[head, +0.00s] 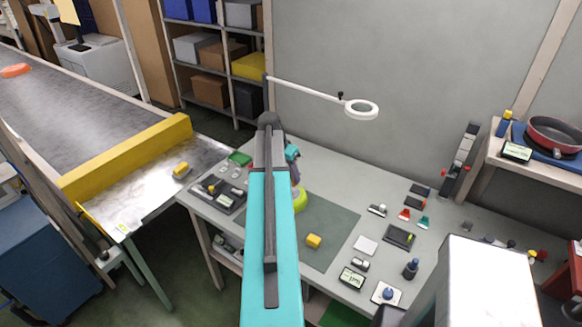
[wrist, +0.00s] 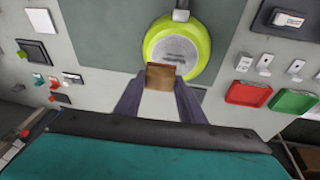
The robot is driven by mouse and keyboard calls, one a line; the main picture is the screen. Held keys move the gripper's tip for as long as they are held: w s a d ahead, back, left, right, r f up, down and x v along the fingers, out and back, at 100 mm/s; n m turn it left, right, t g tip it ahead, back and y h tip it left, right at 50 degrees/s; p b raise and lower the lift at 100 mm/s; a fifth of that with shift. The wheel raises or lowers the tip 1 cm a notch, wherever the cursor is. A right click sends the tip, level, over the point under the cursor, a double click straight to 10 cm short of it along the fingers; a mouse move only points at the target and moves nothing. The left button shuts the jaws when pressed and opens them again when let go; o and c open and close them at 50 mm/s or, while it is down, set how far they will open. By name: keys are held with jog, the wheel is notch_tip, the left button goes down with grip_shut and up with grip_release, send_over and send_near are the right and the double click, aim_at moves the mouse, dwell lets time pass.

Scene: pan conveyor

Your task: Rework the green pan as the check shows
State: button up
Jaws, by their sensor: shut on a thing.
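The green pan (wrist: 178,48) lies on the dark mat with its grey round face toward the wrist camera and its handle pointing to the top of that view. In the head view only part of the green pan (head: 300,200) shows beside my arm. My gripper (wrist: 160,82) is shut on a small brown block (wrist: 161,76). The block overlaps the pan's near edge in the wrist view; I cannot tell whether they touch. The check's reading is too small to make out.
Red (wrist: 248,93) and green (wrist: 293,102) trays lie to the right in the wrist view. A ring lamp (head: 361,109) reaches over the bench. A red pan (head: 553,134) stands on the right shelf. A yellow barrier (head: 125,158) crosses the conveyor.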

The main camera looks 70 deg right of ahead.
jog(key=shift+r+p, duration=0.4)
jog(key=shift+r, duration=0.8)
